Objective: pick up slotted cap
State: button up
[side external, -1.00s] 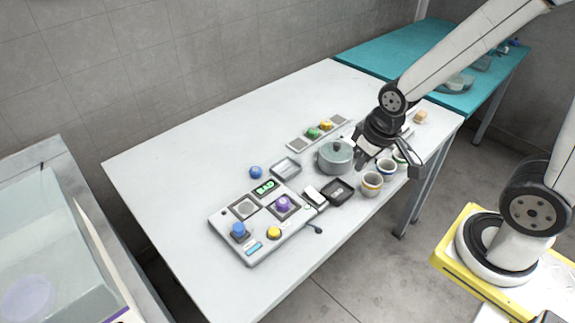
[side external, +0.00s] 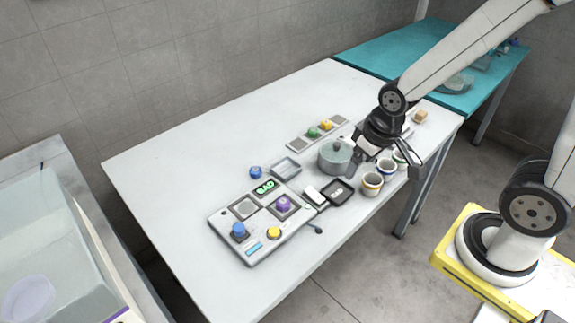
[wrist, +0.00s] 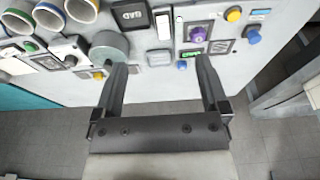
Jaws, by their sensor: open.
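A small round blue piece (side external: 256,172), which may be the slotted cap, lies loose on the white table behind the button panel and left of a shallow grey tray (side external: 286,168). Its slot is too small to make out. My gripper (side external: 385,160) is over the right part of the table, near the grey pot (side external: 336,157) and well right of the blue piece. Its fingers are wide apart and empty in the wrist view (wrist: 160,62).
The panel (side external: 252,250) carries blue, yellow and purple knobs. Near my gripper stand several striped cups (side external: 371,184) and a black tray (side external: 338,192). Behind the pot is a strip with green and yellow pieces (side external: 319,131). The table's left part is clear.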

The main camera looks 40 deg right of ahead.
jog(key=n+g+y, duration=0.2)
jog(key=n, duration=1.2)
send_over(283, 201)
jog(key=f, duration=0.6)
jog(key=d+f, duration=0.1)
jog(key=f, duration=0.3)
jog(key=shift+s, duration=0.35)
jog(key=shift+w+a+f+m, duration=0.1)
jog(key=shift+f+m, duration=0.05)
jog(key=shift+f, duration=0.55)
jog(key=shift+a+f+m, duration=0.1)
jog(key=shift+f+m, duration=0.05)
jog(key=shift+f, duration=0.5)
jog(key=shift+f, duration=0.1)
jog(key=shift+w+a+f, duration=0.1)
jog(key=shift+a+f, duration=0.05)
jog(key=shift+f, duration=1.1)
jog(key=shift+w+a+f, duration=0.1)
jog(key=shift+f, duration=1.1)
grip_shut()
